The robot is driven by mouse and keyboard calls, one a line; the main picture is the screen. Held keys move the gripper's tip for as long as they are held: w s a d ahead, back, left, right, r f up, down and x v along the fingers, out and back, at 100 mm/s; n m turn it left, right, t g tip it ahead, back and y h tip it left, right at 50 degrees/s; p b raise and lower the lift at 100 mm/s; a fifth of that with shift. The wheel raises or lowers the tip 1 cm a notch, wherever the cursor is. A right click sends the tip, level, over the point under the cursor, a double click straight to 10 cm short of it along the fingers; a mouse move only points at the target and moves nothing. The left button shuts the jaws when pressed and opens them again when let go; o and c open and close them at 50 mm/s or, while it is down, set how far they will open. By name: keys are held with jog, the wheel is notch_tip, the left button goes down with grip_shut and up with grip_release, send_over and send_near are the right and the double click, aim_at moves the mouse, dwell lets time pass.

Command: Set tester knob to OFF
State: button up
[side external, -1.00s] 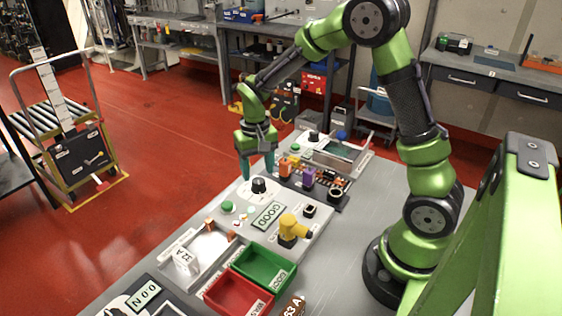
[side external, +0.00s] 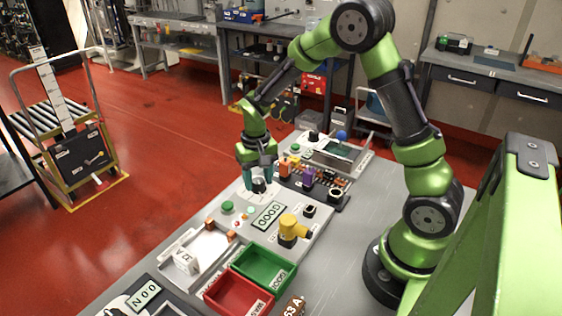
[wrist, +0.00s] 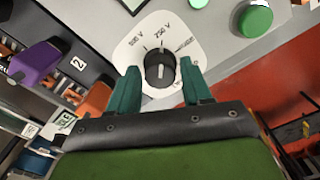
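The tester knob (wrist: 160,68) is black and round and sits on a white dial plate (wrist: 132,52). The plate reads "500 V" and "250 V", with a third label at right too small to read. A pale mark shows on the knob; its exact setting is unclear. My gripper (wrist: 160,88) is open, with one green finger on each side of the knob and small gaps visible between. In the side view my gripper (side external: 258,182) is down at the knob (side external: 259,187), partly hiding it. The tester panel (side external: 318,222) also carries a display (side external: 268,215).
A green button (wrist: 255,18) sits near the dial, and a yellow block (side external: 292,228) stands on the panel. Orange (side external: 284,168) and purple (side external: 308,177) parts stand just behind. Green (side external: 272,262) and red (side external: 232,296) bins are in front.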

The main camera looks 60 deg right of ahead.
jog(key=c, duration=0.7)
jog(key=shift+o, duration=0.2)
jog(key=m, duration=0.5)
jog(key=shift+m, duration=0.4)
jog(key=m, duration=0.5)
jog(key=shift+m, duration=0.4)
jog(key=shift+m, duration=0.3)
jog(key=m, duration=0.5)
